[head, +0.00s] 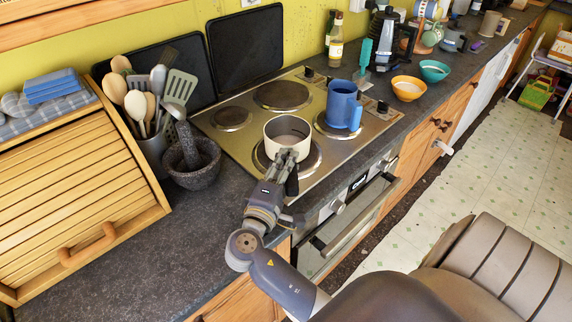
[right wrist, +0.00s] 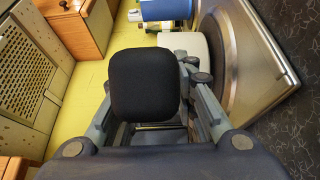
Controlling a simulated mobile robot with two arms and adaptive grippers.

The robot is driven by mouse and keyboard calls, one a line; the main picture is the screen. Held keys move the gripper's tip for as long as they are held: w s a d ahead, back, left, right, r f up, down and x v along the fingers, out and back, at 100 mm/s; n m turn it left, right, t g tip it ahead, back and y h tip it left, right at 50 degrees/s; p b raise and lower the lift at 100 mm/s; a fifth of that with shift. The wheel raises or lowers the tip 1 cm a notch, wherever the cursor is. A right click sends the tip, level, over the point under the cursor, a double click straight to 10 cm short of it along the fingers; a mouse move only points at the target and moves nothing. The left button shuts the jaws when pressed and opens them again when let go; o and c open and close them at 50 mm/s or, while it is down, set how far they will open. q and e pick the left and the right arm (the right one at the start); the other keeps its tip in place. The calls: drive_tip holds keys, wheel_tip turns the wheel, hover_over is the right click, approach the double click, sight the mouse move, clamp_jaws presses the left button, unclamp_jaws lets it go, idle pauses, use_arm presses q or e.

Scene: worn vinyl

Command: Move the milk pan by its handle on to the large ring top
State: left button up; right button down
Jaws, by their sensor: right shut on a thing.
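The cream milk pan (head: 288,134) is upright at the front left of the hob, in front of the back right ring (head: 283,96) and overlapping the front left ring (head: 312,162) in the head view. I cannot tell whether its base touches the hob. My right gripper (head: 287,160) is shut on its dark handle, whose black end (right wrist: 145,85) fills the middle of the right wrist view. Part of the pan (right wrist: 186,45) shows behind it, with a large ring (right wrist: 245,60) at the right. The front left and back right rings look larger than the back left ring (head: 231,119). My left gripper is out of view.
A blue jug (head: 342,104) stands on the front right ring. A dark mortar (head: 192,165) and a utensil pot (head: 153,151) stand left of the hob. Orange (head: 408,90) and teal (head: 434,71) bowls are to the right. The back right ring is bare.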

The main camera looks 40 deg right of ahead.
drive_tip(key=shift+f, duration=0.3)
idle(0.5)
drive_tip(key=c, duration=1.2)
unclamp_jaws()
drive_tip(key=shift+f, duration=0.15)
drive_tip(key=shift+s, duration=0.1)
drive_tip(key=shift+b+v, duration=0.4)
drive_tip(key=shift+v, duration=3.55)
drive_tip(key=shift+a, duration=0.1)
